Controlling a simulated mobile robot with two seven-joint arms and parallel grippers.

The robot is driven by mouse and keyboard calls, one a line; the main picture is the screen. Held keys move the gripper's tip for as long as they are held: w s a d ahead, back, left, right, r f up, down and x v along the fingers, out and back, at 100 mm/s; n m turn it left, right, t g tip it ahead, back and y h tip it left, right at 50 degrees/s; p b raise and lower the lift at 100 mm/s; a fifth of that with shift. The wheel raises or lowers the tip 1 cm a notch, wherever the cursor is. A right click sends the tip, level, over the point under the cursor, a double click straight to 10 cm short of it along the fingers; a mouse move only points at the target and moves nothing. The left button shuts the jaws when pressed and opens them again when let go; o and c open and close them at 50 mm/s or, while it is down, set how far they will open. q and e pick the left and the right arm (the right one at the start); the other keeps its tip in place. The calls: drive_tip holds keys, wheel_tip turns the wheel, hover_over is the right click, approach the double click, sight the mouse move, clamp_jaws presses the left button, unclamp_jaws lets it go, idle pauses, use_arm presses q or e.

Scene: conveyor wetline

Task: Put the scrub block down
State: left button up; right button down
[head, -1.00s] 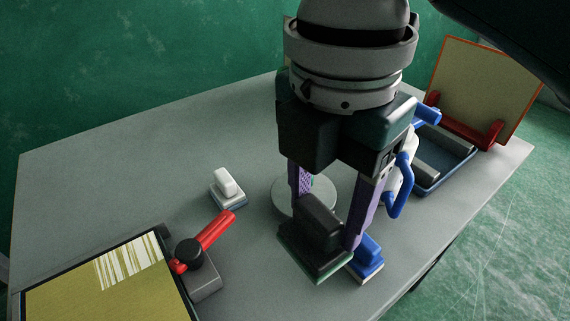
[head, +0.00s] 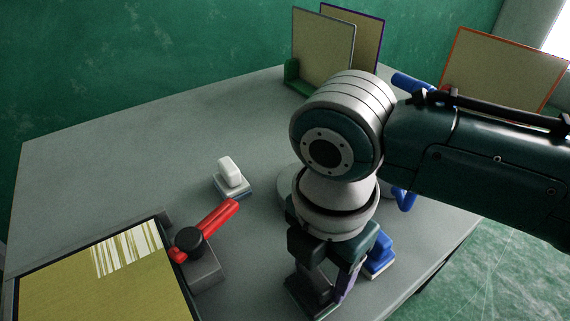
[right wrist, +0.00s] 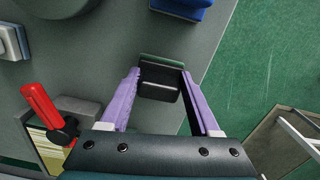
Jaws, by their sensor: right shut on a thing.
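The scrub block (head: 305,302) is dark, with a black grip on top and a green-edged pad. My right gripper (head: 329,288) points down at the near part of the table and is shut on it. In the right wrist view the block (right wrist: 160,88) sits between the two purple fingers (right wrist: 160,80). Part of the block is hidden by the gripper in the head view. I cannot tell whether its pad touches the table. My left gripper is not in view.
A blue block (head: 380,262) stands close to the right of my gripper, and a white block (head: 231,178) further left. A red-handled clamp (head: 205,233) holds a yellow panel (head: 100,285). Upright panels (head: 322,50) stand at the back. The table (head: 120,170) is clear at left.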

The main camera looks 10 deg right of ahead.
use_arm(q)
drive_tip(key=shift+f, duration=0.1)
use_arm(e)
drive_tip(key=shift+f, duration=0.15)
drive_tip(key=shift+c, duration=0.6)
unclamp_jaws()
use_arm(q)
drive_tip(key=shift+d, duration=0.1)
